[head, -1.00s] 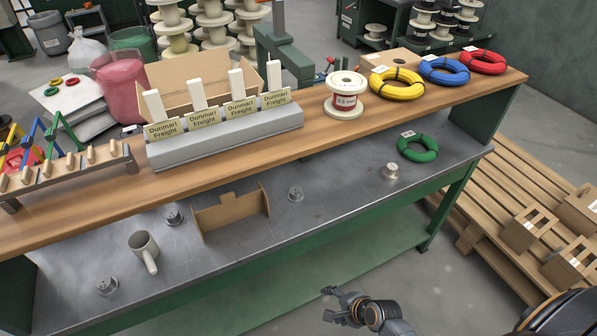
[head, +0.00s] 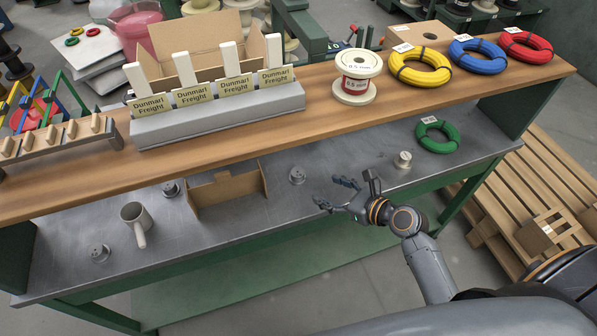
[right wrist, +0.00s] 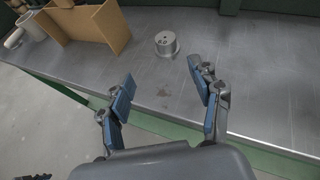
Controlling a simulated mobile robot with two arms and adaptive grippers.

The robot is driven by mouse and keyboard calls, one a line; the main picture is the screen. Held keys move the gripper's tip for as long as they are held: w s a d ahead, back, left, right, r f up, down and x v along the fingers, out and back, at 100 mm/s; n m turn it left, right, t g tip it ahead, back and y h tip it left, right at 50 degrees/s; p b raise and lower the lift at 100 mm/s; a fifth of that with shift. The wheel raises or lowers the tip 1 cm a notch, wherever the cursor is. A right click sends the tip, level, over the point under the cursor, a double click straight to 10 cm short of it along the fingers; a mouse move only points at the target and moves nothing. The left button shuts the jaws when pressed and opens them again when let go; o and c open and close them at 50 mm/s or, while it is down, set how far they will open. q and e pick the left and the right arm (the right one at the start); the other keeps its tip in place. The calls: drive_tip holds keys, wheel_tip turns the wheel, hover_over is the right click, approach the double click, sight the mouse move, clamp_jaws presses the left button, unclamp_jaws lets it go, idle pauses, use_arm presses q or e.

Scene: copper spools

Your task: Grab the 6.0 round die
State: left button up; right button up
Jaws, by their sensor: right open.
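Several small round metal dies stand on the grey metal bench top: one at the far left (head: 100,254), one by the mug (head: 170,189), one right of the cardboard holder (head: 297,176), and a taller-looking one at the right (head: 402,160). Their size marks are too small to read, so I cannot tell which is 6.0. My right gripper (head: 330,193) is open and empty above the bench's front edge, to the right of and nearer than the middle die. In the right wrist view, one die (right wrist: 165,43) stands beyond the open fingers (right wrist: 162,75), not touched. My left gripper is out of view.
A cardboard holder (head: 225,195) and a grey mug (head: 137,224) stand on the metal bench left of the middle die. A green coil (head: 437,137) lies at the right. The raised wooden shelf (head: 320,100) runs behind. The bench between the middle and right dies looks clear.

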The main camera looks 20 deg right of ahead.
sight(298, 172)
drive_tip(key=shift+w+d+r+m, duration=0.3)
drive_tip(key=shift+w+d+m, duration=0.1)
drive_tip(key=shift+m, duration=0.1)
drive_tip(key=shift+w+f, duration=0.1)
drive_tip(key=shift+w, duration=0.25)
drive_tip(key=x, duration=0.7)
drive_tip(key=shift+w+a, duration=0.3)
drive_tip(key=shift+w, duration=0.05)
drive_tip(key=shift+f+x, duration=0.15)
drive_tip(key=shift+x, duration=1.2)
drive_tip(key=shift+f+x, duration=0.15)
drive_tip(key=shift+x, duration=1.2)
drive_tip(key=shift+s, duration=0.2)
drive_tip(key=shift+c, duration=0.5)
drive_tip(key=shift+r, duration=0.1)
clamp_jaws()
